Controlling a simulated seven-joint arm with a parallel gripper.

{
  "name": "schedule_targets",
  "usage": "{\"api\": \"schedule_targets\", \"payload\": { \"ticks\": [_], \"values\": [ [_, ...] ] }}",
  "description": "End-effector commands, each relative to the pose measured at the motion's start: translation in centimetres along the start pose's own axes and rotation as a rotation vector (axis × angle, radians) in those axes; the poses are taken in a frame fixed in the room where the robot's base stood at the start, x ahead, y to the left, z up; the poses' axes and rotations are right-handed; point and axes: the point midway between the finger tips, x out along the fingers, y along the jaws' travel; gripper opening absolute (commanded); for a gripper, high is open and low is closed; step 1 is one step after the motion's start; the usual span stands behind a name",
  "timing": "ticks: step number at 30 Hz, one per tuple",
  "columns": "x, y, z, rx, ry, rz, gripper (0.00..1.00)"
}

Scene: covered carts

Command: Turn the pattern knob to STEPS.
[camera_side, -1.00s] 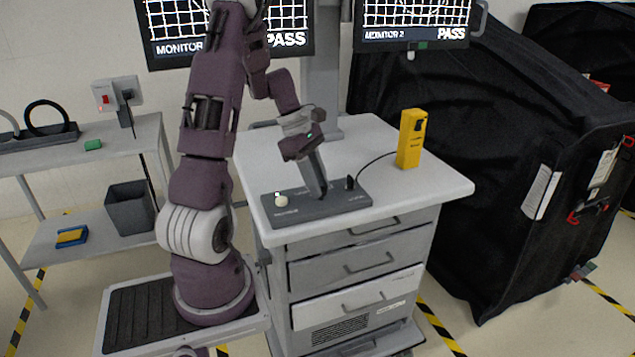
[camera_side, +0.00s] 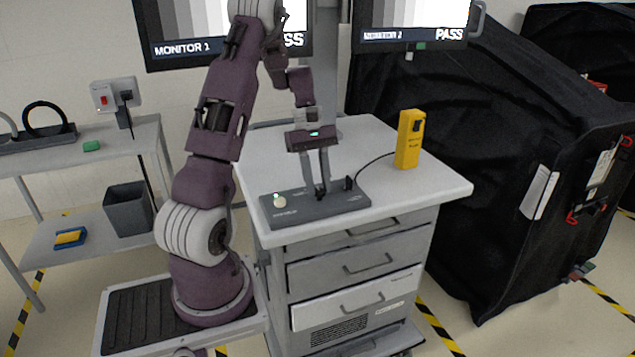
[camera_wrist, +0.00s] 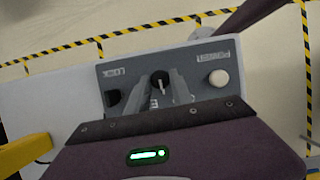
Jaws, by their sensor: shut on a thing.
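The pattern knob (camera_wrist: 160,80) is a small black dial with a pale pointer line, in the middle of the grey control box (camera_wrist: 195,62). My gripper (camera_wrist: 162,90) is shut on the knob, one finger on each side, and partly hides it and its labels. In the side view my gripper (camera_side: 318,192) reaches down onto the control box (camera_side: 290,214) on the cart top. Monitor 1 (camera_side: 225,25) and monitor 2 (camera_side: 400,18) show vertical grey bars from darker to white, with the word PASS. My arm hides part of monitor 1.
A pale round button (camera_side: 280,202) is on the box's left; a black lock part (camera_side: 349,183) is on its right. A yellow handheld unit (camera_side: 410,140) stands behind, with a cable to the box. A black covered cart (camera_side: 480,150) stands at right.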

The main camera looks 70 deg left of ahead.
Motion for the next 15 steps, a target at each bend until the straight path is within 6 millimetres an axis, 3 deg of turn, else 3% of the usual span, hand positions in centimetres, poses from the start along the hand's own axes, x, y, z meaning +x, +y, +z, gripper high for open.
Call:
{"api": "schedule_targets", "payload": {
  "ticks": [15],
  "values": [
    [-0.07,0.06,0.0,0.039,0.001,-0.014,0.0]
  ]
}}
